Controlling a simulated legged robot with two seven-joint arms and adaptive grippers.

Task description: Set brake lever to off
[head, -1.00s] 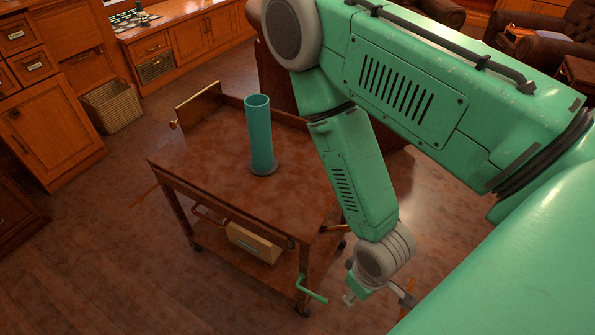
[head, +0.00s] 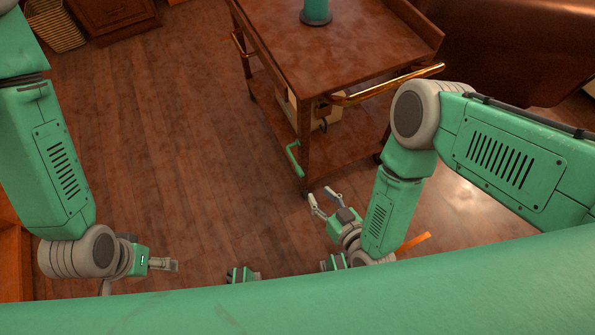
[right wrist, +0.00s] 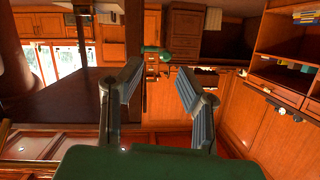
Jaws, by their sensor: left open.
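The brake lever (head: 293,157) is a green bent handle low on the near leg of a brown wheeled cart (head: 330,40). Its lower end hangs down close to the leg. My right gripper (head: 320,194) is open and empty, just below and to the right of the lever, apart from it. In the right wrist view its two fingers (right wrist: 158,75) are spread, with a green piece (right wrist: 153,50), apparently the lever, beyond and between the tips. My left gripper (head: 170,264) is open and empty over the floor at lower left, far from the cart.
A teal cylinder (head: 316,10) stands on the cart top, cut off by the frame. A brass handle bar (head: 390,84) sticks out at the cart's near right corner, close to my right arm. Wooden floor (head: 180,130) lies clear left of the cart.

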